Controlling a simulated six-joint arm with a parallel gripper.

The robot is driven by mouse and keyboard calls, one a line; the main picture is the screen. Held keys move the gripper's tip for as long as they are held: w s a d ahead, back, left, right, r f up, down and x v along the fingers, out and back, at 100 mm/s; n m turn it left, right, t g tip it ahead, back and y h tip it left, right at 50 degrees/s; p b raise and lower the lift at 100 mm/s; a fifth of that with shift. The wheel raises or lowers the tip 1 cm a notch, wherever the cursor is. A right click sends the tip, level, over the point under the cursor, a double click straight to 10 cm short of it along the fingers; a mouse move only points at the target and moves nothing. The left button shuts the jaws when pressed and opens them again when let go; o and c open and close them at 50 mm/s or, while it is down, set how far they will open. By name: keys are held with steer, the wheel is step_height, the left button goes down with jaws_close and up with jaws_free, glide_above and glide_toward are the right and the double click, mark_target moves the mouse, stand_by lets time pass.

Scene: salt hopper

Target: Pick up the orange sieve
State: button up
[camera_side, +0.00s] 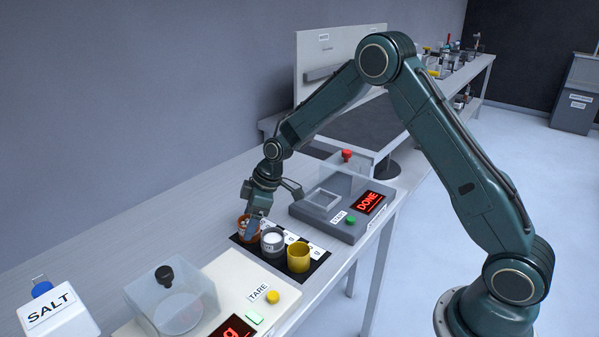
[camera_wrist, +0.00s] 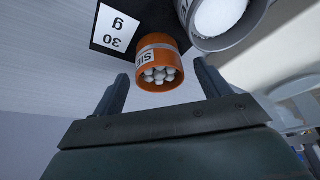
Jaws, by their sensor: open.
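The orange sieve (camera_wrist: 176,72) is a small round cup with a white label and several pale balls inside. It stands upright on a black mat (camera_side: 317,268), at the far end of a row of three cups. My gripper (camera_wrist: 160,88) is open in the wrist view, with one finger on each side of the sieve's near part. In the side view my gripper (camera_side: 254,218) points down over the orange sieve (camera_side: 243,232) and hides part of it. I cannot tell whether the fingers touch it.
A grey cup with white contents (camera_side: 273,242) stands close beside the sieve, then a yellow cup (camera_side: 298,257). A grey device reading DONE (camera_side: 315,212) is behind. A white scale (camera_side: 240,275) with a clear box and a SALT container (camera_side: 55,312) are in front.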

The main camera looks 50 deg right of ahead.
mark_target(248, 220)
steer(key=shift+w+a+f, duration=0.2)
steer(key=shift+f, duration=0.45)
steer(key=c, duration=1.1)
steer(key=shift+r, duration=0.15)
step_height(248, 220, up, 20)
stand_by(0.5)
